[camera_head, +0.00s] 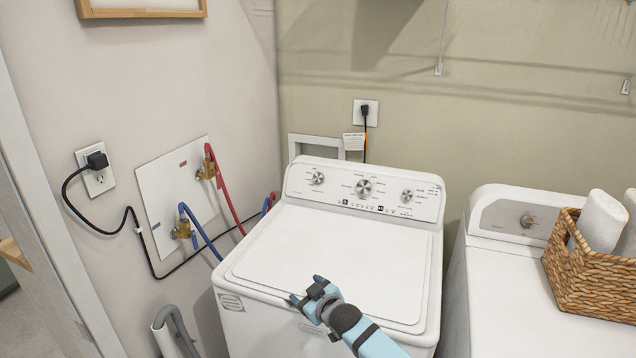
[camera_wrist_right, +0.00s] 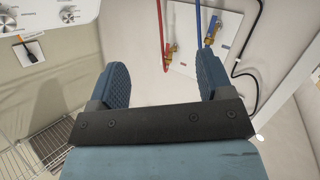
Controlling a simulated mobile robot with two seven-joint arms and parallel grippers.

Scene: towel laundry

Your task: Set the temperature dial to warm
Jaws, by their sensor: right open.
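The white washer (camera_head: 330,260) has a back panel (camera_head: 300,187) with three round silver dials: a left dial (camera_head: 317,178), a larger middle dial (camera_head: 363,188) and a right dial (camera_head: 407,196). The labels around them are too small to read, so I cannot tell which one is the temperature dial or its setting. My right gripper (camera_head: 306,289) is over the front left part of the washer lid, well apart from the dials. In the right wrist view the gripper (camera_wrist_right: 163,72) is open and empty, and part of the dial panel (camera_wrist_right: 85,10) shows at upper left. My left gripper is out of view.
A dryer (camera_head: 500,290) stands to the right, with a wicker basket (camera_head: 592,277) of rolled white towels (camera_head: 601,222) on it. Red and blue hoses (camera_head: 228,190) and a black cord (camera_head: 134,222) run along the left wall. The lid between gripper and panel is clear.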

